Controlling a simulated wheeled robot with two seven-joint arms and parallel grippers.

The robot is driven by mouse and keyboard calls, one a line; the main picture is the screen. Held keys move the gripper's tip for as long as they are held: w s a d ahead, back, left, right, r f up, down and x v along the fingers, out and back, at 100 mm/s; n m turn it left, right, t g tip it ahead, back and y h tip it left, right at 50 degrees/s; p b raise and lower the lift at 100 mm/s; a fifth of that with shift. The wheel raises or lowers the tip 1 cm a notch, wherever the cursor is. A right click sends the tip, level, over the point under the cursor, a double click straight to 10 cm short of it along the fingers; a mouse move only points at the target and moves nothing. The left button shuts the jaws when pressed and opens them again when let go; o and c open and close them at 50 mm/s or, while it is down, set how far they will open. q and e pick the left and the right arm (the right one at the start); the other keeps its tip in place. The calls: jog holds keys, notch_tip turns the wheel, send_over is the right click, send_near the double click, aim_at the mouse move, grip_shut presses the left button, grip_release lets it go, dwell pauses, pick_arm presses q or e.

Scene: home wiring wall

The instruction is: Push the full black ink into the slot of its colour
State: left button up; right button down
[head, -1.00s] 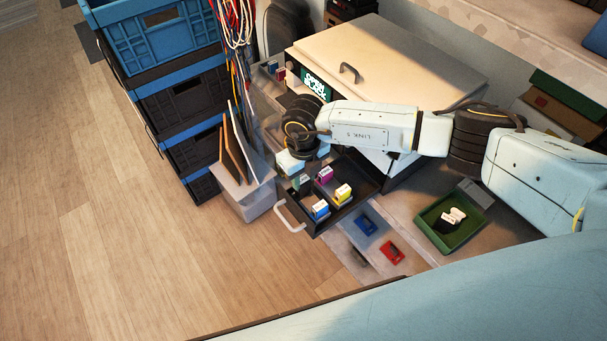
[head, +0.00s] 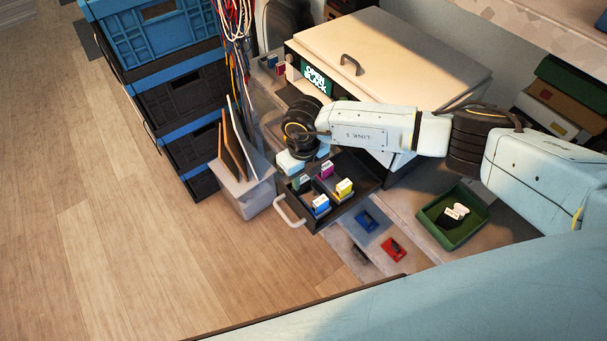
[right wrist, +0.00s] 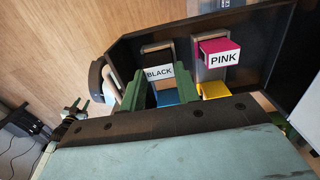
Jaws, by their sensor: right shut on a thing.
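My right gripper (right wrist: 158,95) reaches down at the left back of the open drawer. Its green fingers are shut on the black ink (right wrist: 159,73), whose white BLACK label shows between them. The black ink is at a slot beside the pink ink (right wrist: 220,50); how deep it sits I cannot tell. The drawer (head: 352,205) also holds the pink ink (head: 326,171), the yellow ink (head: 344,188) and the blue ink (head: 320,204). In the right wrist view the blue ink (right wrist: 167,97) and yellow ink (right wrist: 215,90) are partly hidden. My left gripper is not in view.
The printer (head: 400,50) stands behind the drawer. A green tray (head: 426,219) with a black and white item is at the right. Blue (head: 367,221) and red (head: 394,248) items lie in front. A grey bin (head: 245,200) and stacked crates (head: 185,115) stand left.

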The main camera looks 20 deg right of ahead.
aim_at(303, 181)
jog(key=c, duration=0.9)
grip_release()
jog(key=shift+f, duration=0.1)
jog(key=shift+c, duration=0.2)
notch_tip(303, 181, up, 14)
jog(key=shift+f+p, duration=0.25)
jog(key=shift+p, duration=0.15)
